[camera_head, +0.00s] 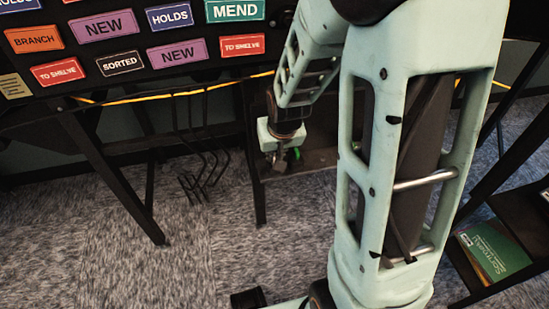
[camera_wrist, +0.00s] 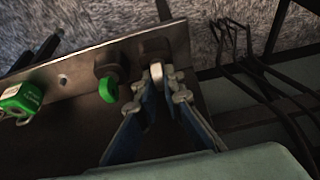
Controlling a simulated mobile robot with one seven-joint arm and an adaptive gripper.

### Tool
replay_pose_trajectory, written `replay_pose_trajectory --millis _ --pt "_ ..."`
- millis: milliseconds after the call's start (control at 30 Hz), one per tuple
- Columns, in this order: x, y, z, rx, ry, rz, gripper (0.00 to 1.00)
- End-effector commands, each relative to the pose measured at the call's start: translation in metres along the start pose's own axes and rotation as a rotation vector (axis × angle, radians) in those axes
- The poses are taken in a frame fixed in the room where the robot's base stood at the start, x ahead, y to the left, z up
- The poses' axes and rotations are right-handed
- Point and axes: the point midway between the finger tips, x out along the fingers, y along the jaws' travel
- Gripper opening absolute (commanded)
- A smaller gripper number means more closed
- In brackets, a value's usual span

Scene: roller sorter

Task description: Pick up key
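A small green ring-like piece (camera_wrist: 108,89) sits against a dark knob on a metal strip in the wrist view. It may be the key's head, but I cannot tell. A larger green tag (camera_wrist: 20,101) with a white label and a metal loop is at the left of the strip. My gripper (camera_wrist: 160,74) is right of the green ring, its fingertips close together in front of another dark block.
The metal strip (camera_wrist: 64,79) borders a dark panel. Dark bent rods (camera_wrist: 248,62) hang to the right in the wrist view; hooked rods (camera_head: 203,178) also show in the head view. Black table legs (camera_head: 108,177) stand nearby. A green book (camera_head: 492,250) lies on a low shelf.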

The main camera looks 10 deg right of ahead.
Motion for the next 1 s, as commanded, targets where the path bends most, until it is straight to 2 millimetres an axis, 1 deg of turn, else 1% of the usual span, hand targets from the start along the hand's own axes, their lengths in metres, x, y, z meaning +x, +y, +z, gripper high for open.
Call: replay_pose_trajectory --millis 267,367,467,700,800,1000 --pt "0.000 0.000 0.000 0.000 -0.001 0.000 0.00" --pt "-0.005 0.000 -0.002 0.000 0.000 0.000 0.00" --pt "-0.019 0.000 -0.009 0.000 0.003 0.000 0.00" --pt "-0.065 0.000 -0.028 0.000 0.004 0.000 0.00" --pt "-0.080 0.000 -0.034 0.000 0.004 0.000 0.00" --pt "-0.098 0.000 -0.040 0.000 0.000 0.000 0.00"
